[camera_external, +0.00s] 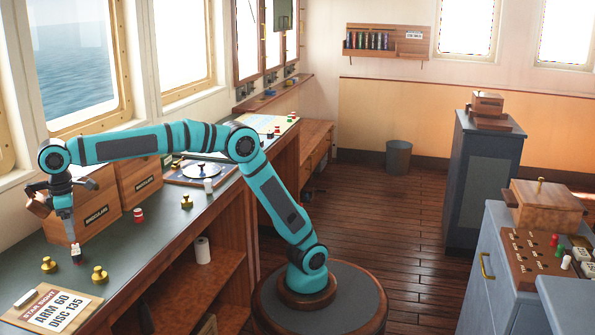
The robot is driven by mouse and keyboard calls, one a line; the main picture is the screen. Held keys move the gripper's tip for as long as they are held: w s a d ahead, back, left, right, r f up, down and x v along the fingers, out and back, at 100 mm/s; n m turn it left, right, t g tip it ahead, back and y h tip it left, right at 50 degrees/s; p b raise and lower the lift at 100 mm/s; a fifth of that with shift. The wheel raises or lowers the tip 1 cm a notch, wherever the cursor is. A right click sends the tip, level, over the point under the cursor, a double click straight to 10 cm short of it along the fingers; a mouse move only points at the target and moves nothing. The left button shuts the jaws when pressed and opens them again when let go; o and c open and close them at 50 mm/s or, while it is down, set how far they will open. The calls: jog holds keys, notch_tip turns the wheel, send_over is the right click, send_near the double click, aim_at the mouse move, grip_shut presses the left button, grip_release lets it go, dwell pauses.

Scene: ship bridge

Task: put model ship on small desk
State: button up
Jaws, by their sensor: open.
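My gripper (70,238) hangs pointing down over the left part of the long green-topped counter (125,255). It is open. A small white and dark piece (76,252) with a touch of red stands right under or between the fingertips; it may be the model ship, but it is too small to be sure. I cannot tell whether the fingers touch it. No other clear ship shape shows. A low brown desk (316,130) stands past the counter's far end; I cannot tell whether it is the small desk.
Brass weights (99,274) and a sign (55,308) lie near my gripper. Wooden boxes (138,182), a red-white piece (138,215) and an instrument board (197,172) stand farther along. Grey cabinets (485,180) stand at right. The middle floor is clear.

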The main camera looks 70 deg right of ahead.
jog(key=shift+o, duration=0.5)
jog(key=shift+r, duration=1.6)
jog(key=t+y, duration=0.3)
send_near(77, 251)
jog(key=x, duration=0.4)
jog(key=shift+a+f, duration=0.15)
jog(key=shift+x, duration=2.65)
jog(key=c, duration=1.1)
